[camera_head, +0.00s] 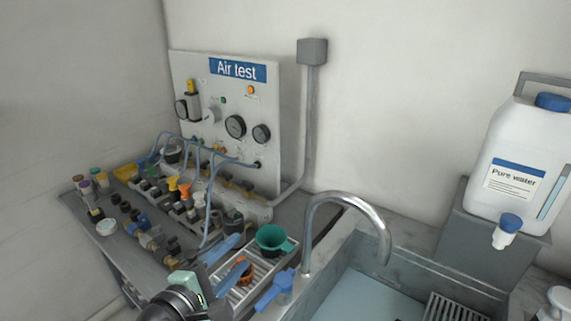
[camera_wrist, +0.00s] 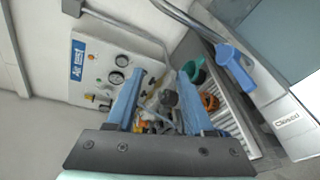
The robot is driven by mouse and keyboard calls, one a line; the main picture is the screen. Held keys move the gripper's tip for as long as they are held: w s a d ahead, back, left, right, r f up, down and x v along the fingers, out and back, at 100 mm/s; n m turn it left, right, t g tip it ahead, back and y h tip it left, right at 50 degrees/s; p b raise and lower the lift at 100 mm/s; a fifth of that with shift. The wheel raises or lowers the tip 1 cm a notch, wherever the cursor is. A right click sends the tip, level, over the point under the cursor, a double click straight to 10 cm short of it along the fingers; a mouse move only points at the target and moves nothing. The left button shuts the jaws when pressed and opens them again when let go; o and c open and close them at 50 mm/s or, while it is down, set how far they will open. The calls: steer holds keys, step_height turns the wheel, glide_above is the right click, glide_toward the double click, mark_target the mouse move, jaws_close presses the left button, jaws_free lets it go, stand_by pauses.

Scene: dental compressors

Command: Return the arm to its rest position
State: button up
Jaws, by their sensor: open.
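My gripper (camera_head: 227,264) is in the lower middle of the head view, with its two blue fingers apart and nothing seen between them. It hangs above the near left end of the slatted drain tray. In the wrist view my gripper (camera_wrist: 162,80) also shows spread blue fingers. Beyond them lie the fittings on the bench and the white Air test panel (camera_wrist: 108,65). My forearm comes in from the bottom edge of the head view.
The Air test panel (camera_head: 225,120) stands at the back. Several fittings crowd the grey bench (camera_head: 82,212). A green funnel-like cup (camera_head: 271,239) and an orange part (camera_head: 244,272) are by the tray. The tap (camera_head: 347,198), sink (camera_head: 360,295) and Pure water canister (camera_head: 518,165) are right.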

steer(key=d+r+m+t+y+p, duration=0.1)
steer(key=d+r+m+t, duration=0.15)
steer(key=r, duration=0.65)
steer(key=d+r+m+t+y, duration=0.15)
steer(key=r+m, duration=0.25)
steer(key=r, duration=0.5)
steer(key=d+r+m+t+y+p, duration=0.15)
steer(key=r+m, duration=0.25)
steer(key=r, duration=0.5)
steer(key=s+d+r+m+t+y, duration=0.1)
steer(key=s+d+r+m+t, duration=0.1)
steer(key=s+r, duration=0.5)
steer(key=s+d+r+m+t+y, duration=0.1)
steer(key=s+d+r+m+t, duration=0.1)
steer(key=s+r+m+t, duration=0.3)
steer(key=s+r, duration=0.3)
steer(key=r, duration=0.4)
steer(key=shift+s+r+t, duration=0.15)
steer(key=shift+t, duration=0.2)
